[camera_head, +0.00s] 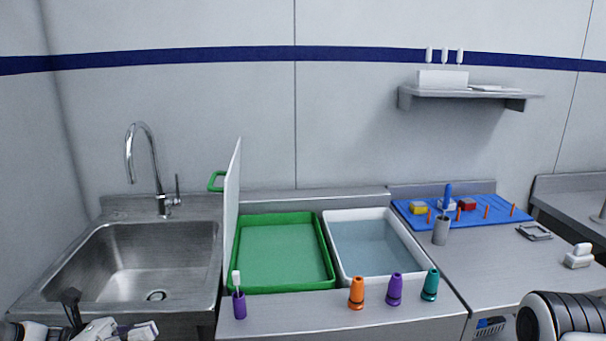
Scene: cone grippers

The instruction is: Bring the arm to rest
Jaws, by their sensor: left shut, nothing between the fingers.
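My left gripper (71,297) is at the bottom left, low in front of the sink (150,265). Its dark fingers are together with nothing between them, and it is apart from the things on the counter. Part of my right arm (565,318) shows at the bottom right corner; its gripper is outside the picture.
A purple holder (239,305) with a white-topped stick stands at the counter's front. Orange (356,292), purple (394,289) and teal (430,284) cones stand before the white basin (419,257). A green tray (328,266) lies beside an upright white panel (232,210).

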